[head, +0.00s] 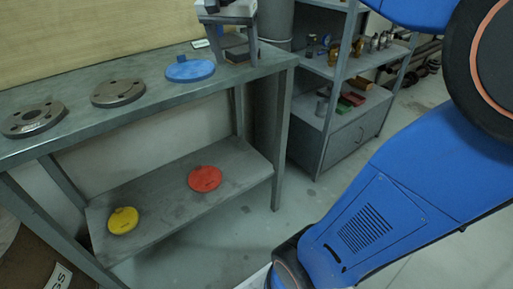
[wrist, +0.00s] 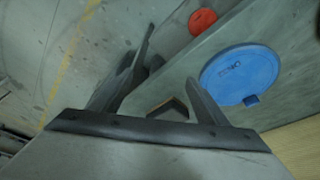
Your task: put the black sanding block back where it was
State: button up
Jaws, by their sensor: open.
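My gripper (head: 237,57) is open at the right end of the bench top in the head view, with its fingers pointing down. A small dark block with a tan part, which looks like the black sanding block (head: 235,46), shows between the fingers. In the wrist view my gripper (wrist: 168,55) has its fingers spread wide, and the dark block (wrist: 170,108) shows low between them, partly hidden by the gripper body. It seems to be at the bench top; I cannot tell whether a finger touches it.
A blue disc (head: 190,70) lies left of my gripper on the bench (head: 150,107). Two grey flanges (head: 118,92) lie farther left. Red (head: 205,178) and yellow (head: 123,220) discs lie on the lower shelf. A grey pipe column (head: 268,95) and a parts rack (head: 330,125) stand to the right.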

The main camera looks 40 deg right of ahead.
jog(key=s+a+f+n+t+y, duration=0.1)
jog(key=s+a+f+n, duration=0.2)
jog(key=s+f, duration=0.6)
jog(key=s+a+f+n+t+y, duration=0.1)
jog(key=s+a+f+n, duration=0.2)
jog(key=s+f+n, duration=0.4)
notch_tip(320, 180, down, 5)
jog(key=shift+s+a+f+t+y, duration=0.15)
jog(key=shift+s+t+y, duration=0.25)
jog(key=shift+s, duration=0.85)
